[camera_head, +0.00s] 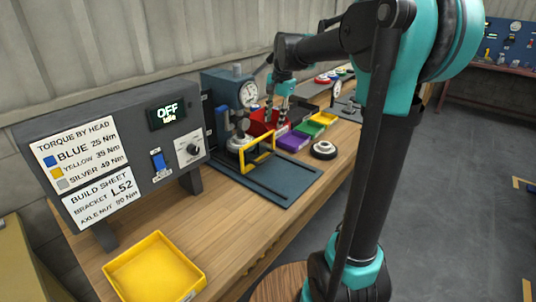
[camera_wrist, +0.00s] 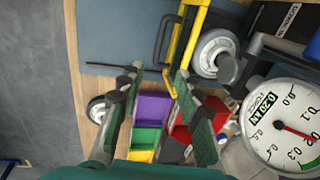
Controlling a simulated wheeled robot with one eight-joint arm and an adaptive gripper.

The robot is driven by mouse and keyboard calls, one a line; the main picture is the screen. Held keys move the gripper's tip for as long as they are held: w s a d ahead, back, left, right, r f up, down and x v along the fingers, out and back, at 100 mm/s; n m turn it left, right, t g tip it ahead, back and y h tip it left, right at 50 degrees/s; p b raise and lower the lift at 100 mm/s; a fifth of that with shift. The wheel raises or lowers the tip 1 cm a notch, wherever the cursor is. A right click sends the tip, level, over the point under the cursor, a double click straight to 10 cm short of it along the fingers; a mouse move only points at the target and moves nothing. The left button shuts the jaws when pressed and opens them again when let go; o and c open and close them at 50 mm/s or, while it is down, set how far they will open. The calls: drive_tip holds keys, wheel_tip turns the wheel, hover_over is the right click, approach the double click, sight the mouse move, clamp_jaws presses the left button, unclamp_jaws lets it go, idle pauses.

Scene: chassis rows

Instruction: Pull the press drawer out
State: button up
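The press (camera_head: 226,92) with its round dial gauge (camera_head: 249,94) stands at the back of the bench. A yellow frame (camera_head: 270,138) stands upright at its front, over a dark blue base plate (camera_head: 285,191) with rails. A pale wheel-like part sits behind the frame; it also shows in the wrist view (camera_wrist: 213,52). The wrist view shows the yellow frame (camera_wrist: 190,45) with a black handle-like bar (camera_wrist: 163,36) beside it. Which part is the drawer is not certain. My gripper (camera_wrist: 158,76) is open and empty, its fingers apart near the frame's end; it hangs right of the press in the head view (camera_head: 272,116).
Purple (camera_head: 293,141), green (camera_head: 309,128) and red (camera_head: 262,122) bins stand close to my gripper. A black and white round part (camera_head: 323,150) lies near the bench edge. A control box (camera_head: 113,140) reading OFF and a yellow tray (camera_head: 155,268) are at left.

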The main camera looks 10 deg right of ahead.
sight(268, 157)
drive_tip(key=f, duration=0.5)
drive_tip(key=w+a+f, duration=0.1)
drive_tip(key=f, duration=0.4)
drive_tip(key=w+a+f, duration=0.1)
drive_tip(key=f, duration=0.5)
drive_tip(key=shift+a+f, duration=0.1)
drive_tip(key=shift+c, duration=0.2)
clamp_jaws()
